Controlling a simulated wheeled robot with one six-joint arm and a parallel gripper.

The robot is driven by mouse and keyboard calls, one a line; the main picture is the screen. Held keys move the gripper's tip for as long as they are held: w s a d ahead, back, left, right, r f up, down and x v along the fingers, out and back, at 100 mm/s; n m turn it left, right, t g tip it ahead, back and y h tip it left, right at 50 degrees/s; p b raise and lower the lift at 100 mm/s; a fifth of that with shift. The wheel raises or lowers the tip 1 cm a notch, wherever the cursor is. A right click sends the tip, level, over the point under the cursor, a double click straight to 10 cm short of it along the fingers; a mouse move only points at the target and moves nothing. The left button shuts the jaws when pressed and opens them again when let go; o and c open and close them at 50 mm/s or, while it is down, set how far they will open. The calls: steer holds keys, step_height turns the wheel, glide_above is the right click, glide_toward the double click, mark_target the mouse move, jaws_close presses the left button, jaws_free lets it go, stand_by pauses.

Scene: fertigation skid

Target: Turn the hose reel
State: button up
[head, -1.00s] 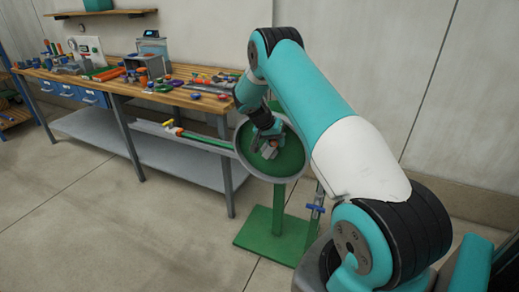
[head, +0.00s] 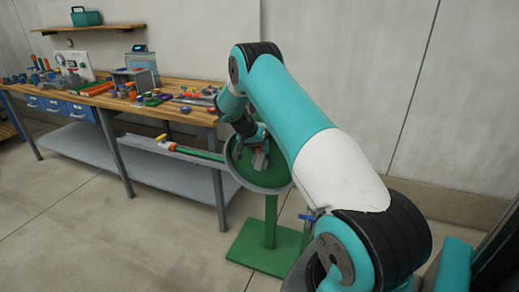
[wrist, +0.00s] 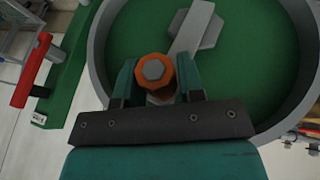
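The hose reel (head: 243,172) is a green disc with a grey rim on a green post and base plate, right of the workbench. In the wrist view its green face (wrist: 255,75) fills the upper right. A grey crank arm (wrist: 188,38) runs from the hub towards my gripper. The crank's orange handle (wrist: 153,84) with a grey hexagonal end sits between my fingers. My gripper (wrist: 157,65) is closed around it, one teal finger on each side. In the head view my gripper (head: 259,158) is in front of the reel face, and my arm hides part of the rim.
A wooden workbench (head: 200,110) with many small parts and blue drawers stands to the left. A green pipe with a red-orange fitting (head: 184,150) lies between bench and reel. A blue-handled valve (head: 308,217) is close to the stand's right. Front-left floor is clear.

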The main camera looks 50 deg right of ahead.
steer(key=o, duration=0.3)
steer(key=shift+f, duration=0.25)
steer(key=shift+r, duration=0.1)
steer(key=b+v, duration=0.1)
steer(key=v, duration=1.6)
steer(key=shift+a+r, duration=0.15)
steer(key=shift+r, duration=0.05)
